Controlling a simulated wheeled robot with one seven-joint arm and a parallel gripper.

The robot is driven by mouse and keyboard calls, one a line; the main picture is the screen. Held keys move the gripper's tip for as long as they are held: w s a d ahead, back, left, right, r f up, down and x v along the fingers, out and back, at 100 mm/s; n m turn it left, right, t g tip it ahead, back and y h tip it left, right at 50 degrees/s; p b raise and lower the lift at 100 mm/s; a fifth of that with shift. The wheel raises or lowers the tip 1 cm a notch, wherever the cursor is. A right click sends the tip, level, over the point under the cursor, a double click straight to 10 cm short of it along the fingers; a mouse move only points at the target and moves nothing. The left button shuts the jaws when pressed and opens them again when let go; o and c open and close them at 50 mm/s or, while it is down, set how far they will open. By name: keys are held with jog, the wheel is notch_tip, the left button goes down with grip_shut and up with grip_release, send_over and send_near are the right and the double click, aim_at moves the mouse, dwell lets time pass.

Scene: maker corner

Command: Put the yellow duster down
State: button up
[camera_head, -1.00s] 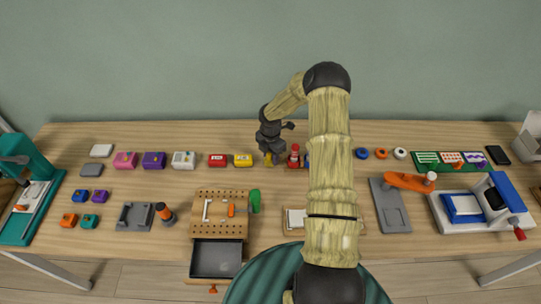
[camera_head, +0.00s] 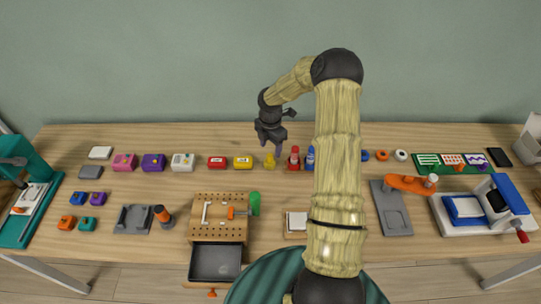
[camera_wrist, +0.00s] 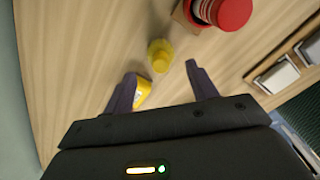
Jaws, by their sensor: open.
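The yellow duster (camera_head: 269,161) stands on the wooden table (camera_head: 330,135) near its back, between a yellow box and a red bottle-like item. In the wrist view the duster (camera_wrist: 160,55) shows just beyond the fingertips, with nothing holding it. My gripper (camera_head: 270,147) is open and empty, above and behind the duster and apart from it. In the wrist view both dark fingers of my gripper (camera_wrist: 161,75) are spread wide.
A yellow box (camera_head: 243,162) is left of the duster. The red item (camera_head: 294,158) and a blue one (camera_head: 310,158) stand to its right, partly near my arm. A pegboard (camera_head: 218,208) over an open drawer (camera_head: 215,262) is in front. Bare wood lies around the duster.

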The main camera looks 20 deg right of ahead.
aim_at(270, 155)
notch_tip(270, 155, up, 5)
jog(key=shift+r, duration=0.2)
dwell(0.5)
jog(key=s+a+r+m+t, duration=0.1)
jog(key=s+a+r+m, duration=0.3)
jog(key=s+m, duration=0.3)
jog(key=s+a+r+m, duration=0.4)
jog(key=s+m, duration=0.4)
jog(key=s, duration=0.1)
jog(key=s+a+r+m+t, duration=0.1)
jog(key=s+a+r+m, duration=0.3)
jog(key=s+m, duration=0.3)
jog(key=shift+s+a+r+t, duration=0.2)
jog(key=shift+s+r+t, duration=0.1)
jog(key=shift+s, duration=0.35)
